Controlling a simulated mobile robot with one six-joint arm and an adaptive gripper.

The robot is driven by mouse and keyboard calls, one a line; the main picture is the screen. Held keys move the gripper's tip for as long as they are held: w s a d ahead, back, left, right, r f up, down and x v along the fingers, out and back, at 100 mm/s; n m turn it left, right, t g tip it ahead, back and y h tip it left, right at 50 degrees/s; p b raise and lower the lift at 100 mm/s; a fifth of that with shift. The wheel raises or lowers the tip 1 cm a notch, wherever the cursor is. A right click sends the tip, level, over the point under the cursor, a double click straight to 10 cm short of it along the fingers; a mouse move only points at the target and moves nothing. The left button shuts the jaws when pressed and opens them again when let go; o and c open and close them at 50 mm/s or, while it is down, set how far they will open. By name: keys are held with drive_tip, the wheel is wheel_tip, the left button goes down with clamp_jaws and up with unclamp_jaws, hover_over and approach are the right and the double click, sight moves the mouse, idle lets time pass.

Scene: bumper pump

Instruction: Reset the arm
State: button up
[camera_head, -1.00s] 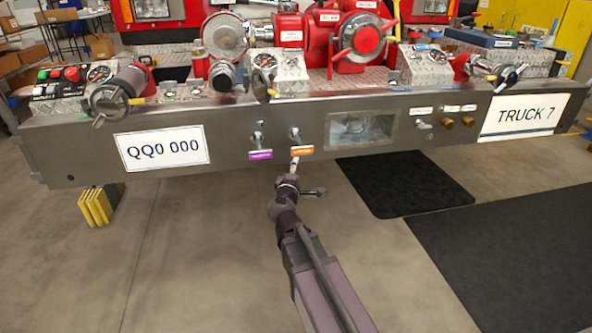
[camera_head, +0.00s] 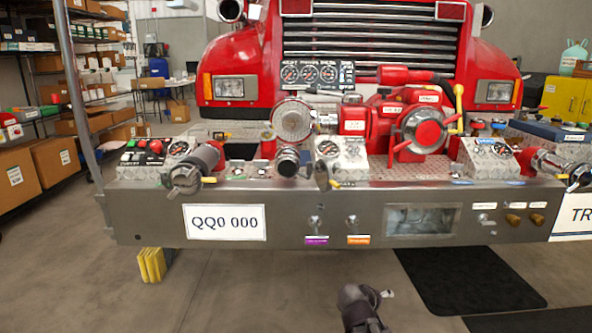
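The end of my arm with my gripper (camera_head: 364,306) shows at the bottom of the head view, right of centre. It is a dark, foreshortened shape below the bumper, apart from it, with bare floor around it. A small pale piece sticks out at its right side. The fingers cannot be made out, so I cannot tell whether they are open or shut. The steel bumper (camera_head: 290,208) spans the view above it. On its front are a knob with an orange label (camera_head: 358,239) and one with a purple label (camera_head: 317,240). Nothing touches either knob.
The red fire truck (camera_head: 262,52) stands behind the bumper. The pump (camera_head: 423,127), gauges and valves sit on the bumper's top. Yellow blocks (camera_head: 153,264) stand below its left part. A black mat (camera_head: 470,281) lies at right. Shelves with boxes (camera_head: 58,158) are at left.

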drive_tip(key=s+a+f+m+g+y+p, duration=0.1)
drive_tip(key=s+a+m+g+y+p, duration=0.1)
drive_tip(key=s+a+g+y+p, duration=0.3)
drive_tip(key=s+a+f+m+g+y, duration=0.1)
drive_tip(key=s+a+g+y, duration=0.15)
drive_tip(key=s, duration=0.55)
wheel_tip(320, 180, up, 37)
drive_tip(key=p, duration=3.7)
drive_tip(key=shift+d, duration=0.2)
drive_tip(key=shift+w+r, duration=0.1)
